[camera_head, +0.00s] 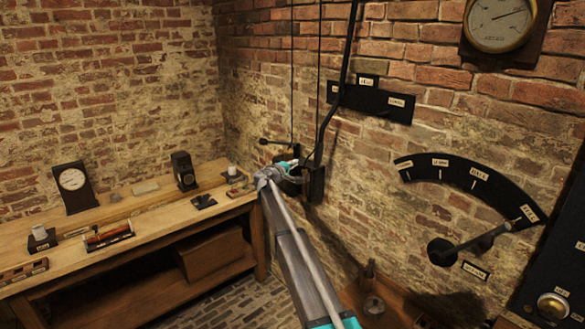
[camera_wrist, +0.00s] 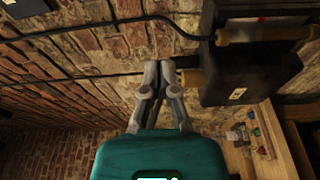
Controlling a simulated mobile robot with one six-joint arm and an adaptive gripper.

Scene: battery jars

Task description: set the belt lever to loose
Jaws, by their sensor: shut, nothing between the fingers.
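A long, bent black lever (camera_head: 330,108) rises along the brick wall from a black bracket (camera_head: 316,184). It crosses the left part of a black plate (camera_head: 378,103) with small pale labels, too small to read surely. My gripper (camera_head: 267,178) is shut and empty, left of the bracket. In the wrist view my gripper's closed fingertips (camera_wrist: 159,66) are close to a short tan handle (camera_wrist: 194,78) on a black box (camera_wrist: 235,80); I cannot tell whether they touch. A black bent rod (camera_wrist: 120,22) runs into a tan piece above it.
A second lever (camera_head: 470,244) sits under a black labelled arc (camera_head: 470,178) at the right. A small black lever (camera_head: 277,142) is on the wall behind my gripper. A wooden bench (camera_head: 145,225) with small instruments stands at the left. A round gauge (camera_head: 500,20) hangs at the top right.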

